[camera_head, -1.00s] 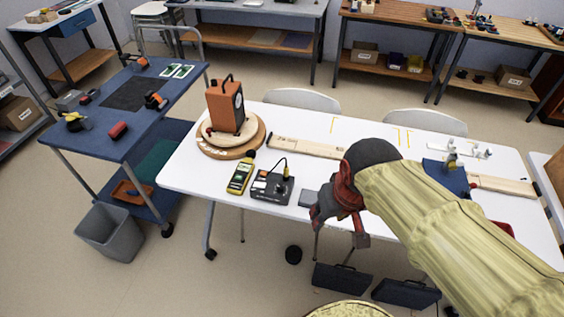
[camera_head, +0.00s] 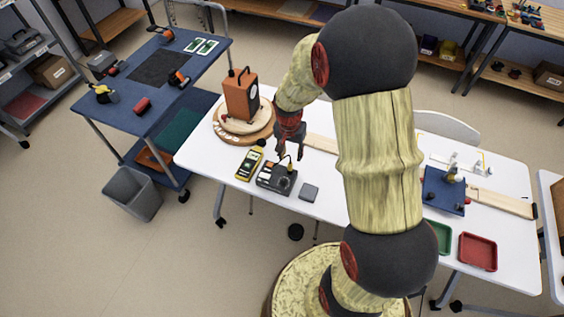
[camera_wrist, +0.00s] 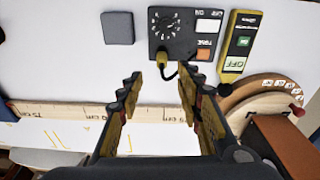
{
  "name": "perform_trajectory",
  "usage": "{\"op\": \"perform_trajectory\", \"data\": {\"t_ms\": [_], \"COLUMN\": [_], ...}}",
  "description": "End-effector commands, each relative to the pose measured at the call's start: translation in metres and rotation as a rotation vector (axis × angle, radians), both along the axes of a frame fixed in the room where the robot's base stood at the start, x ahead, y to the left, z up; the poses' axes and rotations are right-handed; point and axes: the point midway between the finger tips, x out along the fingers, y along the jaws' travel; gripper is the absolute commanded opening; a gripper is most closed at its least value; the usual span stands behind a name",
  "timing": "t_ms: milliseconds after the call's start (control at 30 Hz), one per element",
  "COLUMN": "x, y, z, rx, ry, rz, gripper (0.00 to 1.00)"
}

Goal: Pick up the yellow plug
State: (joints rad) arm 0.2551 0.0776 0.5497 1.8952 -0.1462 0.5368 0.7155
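The yellow plug (camera_wrist: 161,57) stands at the edge of the black box with a dial (camera_wrist: 172,29), with a dark cable curving from it. In the head view it is tiny and partly hidden by the fingers. The box (camera_head: 271,179) lies on the white table. My gripper (camera_wrist: 160,88) is open and empty, its two fingers on either side of the line to the plug. The plug appears just beyond the fingertips, apart from them. In the head view my gripper (camera_head: 290,146) hangs over the far side of the box.
A yellow-black meter (camera_head: 249,163) lies left of the box, and a grey block (camera_head: 309,192) right of it. An orange device (camera_head: 240,97) stands on a round wooden base (camera_head: 258,134) behind. A wooden ruler (camera_wrist: 60,112) lies near the gripper. Red and green trays are further right.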

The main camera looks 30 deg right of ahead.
Motion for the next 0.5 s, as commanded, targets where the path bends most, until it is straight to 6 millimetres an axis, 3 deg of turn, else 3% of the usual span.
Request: {"op": "perform_trajectory", "data": {"t_ms": [167,500], "x": [0.002,0.004], "y": [0.000,-0.002], "z": [-0.005,-0.034], "rx": [0.003,0.003], "ry": [-0.014,-0.014], "rz": [-0.059,-0.061], "gripper": [0.36,0.36]}}
